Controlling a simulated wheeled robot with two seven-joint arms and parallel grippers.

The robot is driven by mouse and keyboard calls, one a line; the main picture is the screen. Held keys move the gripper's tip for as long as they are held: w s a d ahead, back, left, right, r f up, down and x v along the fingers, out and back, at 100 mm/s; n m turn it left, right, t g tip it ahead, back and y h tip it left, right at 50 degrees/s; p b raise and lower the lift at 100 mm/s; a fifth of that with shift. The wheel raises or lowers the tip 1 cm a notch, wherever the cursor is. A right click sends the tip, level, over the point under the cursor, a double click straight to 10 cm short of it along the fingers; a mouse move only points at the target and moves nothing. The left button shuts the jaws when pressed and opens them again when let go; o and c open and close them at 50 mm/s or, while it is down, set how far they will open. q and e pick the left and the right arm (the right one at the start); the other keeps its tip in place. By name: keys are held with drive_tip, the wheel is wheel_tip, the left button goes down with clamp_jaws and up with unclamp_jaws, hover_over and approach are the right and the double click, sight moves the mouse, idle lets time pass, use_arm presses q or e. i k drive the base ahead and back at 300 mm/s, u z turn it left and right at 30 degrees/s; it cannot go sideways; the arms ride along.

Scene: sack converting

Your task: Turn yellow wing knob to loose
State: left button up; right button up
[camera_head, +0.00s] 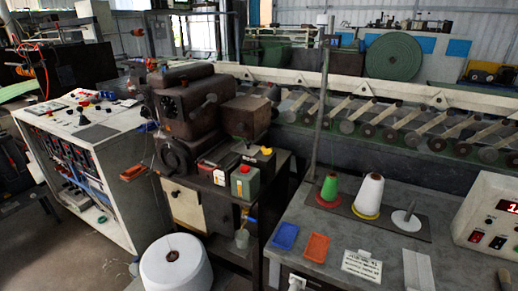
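A small yellow piece (266,151) sits on top of a dark block on the cabinet beside the brown sewing machine (186,105). It may be the yellow wing knob, but it is too small to tell its shape or how it is turned. Neither of my grippers is in view, and nothing is seen touching the yellow piece.
A green box with a red cap (245,183) stands near the yellow piece. A grey table (340,234) at right holds a green cone (329,188), a white cone (369,194), blue and orange trays (315,246) and a display box (490,218). A large white spool (176,270) stands in front.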

sight(265, 151)
drive_tip(key=u, duration=0.35)
drive_tip(key=i, duration=0.9)
drive_tip(key=z, duration=1.3)
